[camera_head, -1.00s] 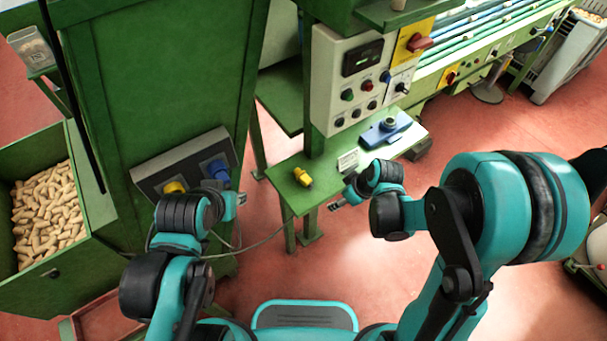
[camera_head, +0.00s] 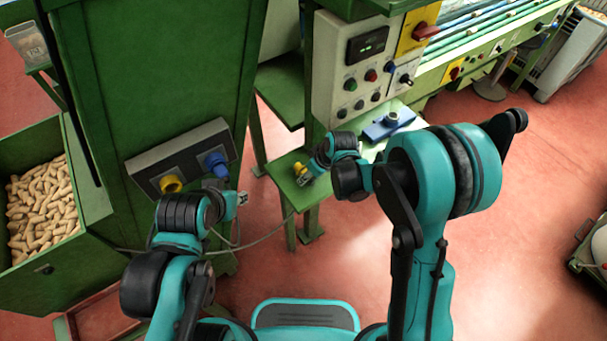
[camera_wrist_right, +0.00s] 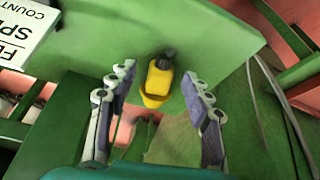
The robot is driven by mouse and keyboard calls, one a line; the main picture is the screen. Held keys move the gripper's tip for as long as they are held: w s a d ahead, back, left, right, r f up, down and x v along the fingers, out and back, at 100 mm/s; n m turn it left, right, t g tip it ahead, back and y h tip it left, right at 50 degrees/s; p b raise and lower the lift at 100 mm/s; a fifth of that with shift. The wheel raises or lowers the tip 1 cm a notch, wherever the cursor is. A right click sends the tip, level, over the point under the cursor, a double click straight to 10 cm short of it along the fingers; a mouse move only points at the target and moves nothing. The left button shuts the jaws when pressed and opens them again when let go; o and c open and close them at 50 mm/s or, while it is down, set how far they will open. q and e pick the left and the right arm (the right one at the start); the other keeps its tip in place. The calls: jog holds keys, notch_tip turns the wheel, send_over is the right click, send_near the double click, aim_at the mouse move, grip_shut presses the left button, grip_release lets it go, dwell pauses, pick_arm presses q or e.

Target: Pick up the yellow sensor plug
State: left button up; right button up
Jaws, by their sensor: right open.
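The yellow sensor plug (camera_head: 299,169) lies on the small green table (camera_head: 283,184), partly hidden by my right gripper in the head view. In the right wrist view the yellow plug (camera_wrist_right: 158,84) shows whole, with a dark end pointing away. My right gripper (camera_head: 304,180) is at the plug. In the wrist view its two fingers (camera_wrist_right: 157,76) are spread apart, one on each side of the plug, with gaps showing on both sides. My left gripper (camera_head: 242,199) is in front of the socket panel, away from the plug; its jaws are too small to read.
A grey panel (camera_head: 190,150) on the green cabinet has a yellow socket (camera_head: 171,184) and a blue socket (camera_head: 216,163). A blue device (camera_head: 380,130) stands at the table's back right. A white printed sign (camera_wrist_right: 22,28) is near the plug. A grey cable (camera_head: 265,236) hangs below the table.

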jog(key=shift+a+f, duration=0.1)
jog(key=shift+f, duration=0.35)
jog(key=shift+c, duration=0.3)
grip_shut()
jog(key=shift+r, duration=0.1)
